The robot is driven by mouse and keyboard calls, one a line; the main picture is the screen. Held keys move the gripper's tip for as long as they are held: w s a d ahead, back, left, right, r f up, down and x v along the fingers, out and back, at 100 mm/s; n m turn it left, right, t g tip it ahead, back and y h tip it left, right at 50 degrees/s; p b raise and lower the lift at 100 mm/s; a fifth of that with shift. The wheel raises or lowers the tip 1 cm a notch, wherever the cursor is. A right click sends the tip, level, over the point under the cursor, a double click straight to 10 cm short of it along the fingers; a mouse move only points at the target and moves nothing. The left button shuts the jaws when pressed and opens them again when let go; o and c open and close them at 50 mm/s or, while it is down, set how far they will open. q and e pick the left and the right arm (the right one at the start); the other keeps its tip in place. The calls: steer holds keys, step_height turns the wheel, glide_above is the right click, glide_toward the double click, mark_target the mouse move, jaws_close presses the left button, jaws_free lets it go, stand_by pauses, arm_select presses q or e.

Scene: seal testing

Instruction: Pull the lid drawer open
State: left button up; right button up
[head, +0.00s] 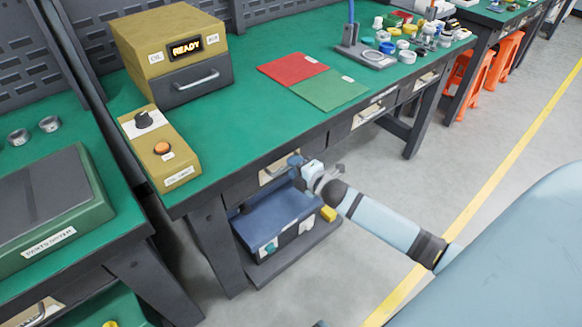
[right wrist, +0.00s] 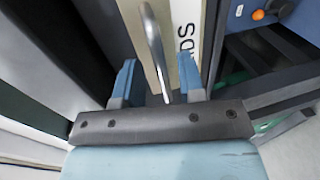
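The lid drawer (head: 268,175) is under the front edge of the green-topped bench, partly hidden by my right gripper, and looks flush with the bench. In the right wrist view, its pale front (right wrist: 188,22) carries a partly visible label ending in "DS". A curved metal handle (right wrist: 153,42) stands out from this front. My right gripper (head: 298,168) is at the drawer front. Its two blue fingers (right wrist: 158,82) are apart, one on each side of the handle; I cannot tell whether either touches it. My left gripper is not in view.
A blue box (head: 268,222) stands on the shelf below the drawer. Another drawer (head: 368,117) is farther right. The floor in front is clear.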

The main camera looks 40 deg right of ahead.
steer(key=shift+x, duration=1)
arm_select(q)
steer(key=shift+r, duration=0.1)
arm_select(e)
jaws_close()
steer(key=shift+s, duration=0.1)
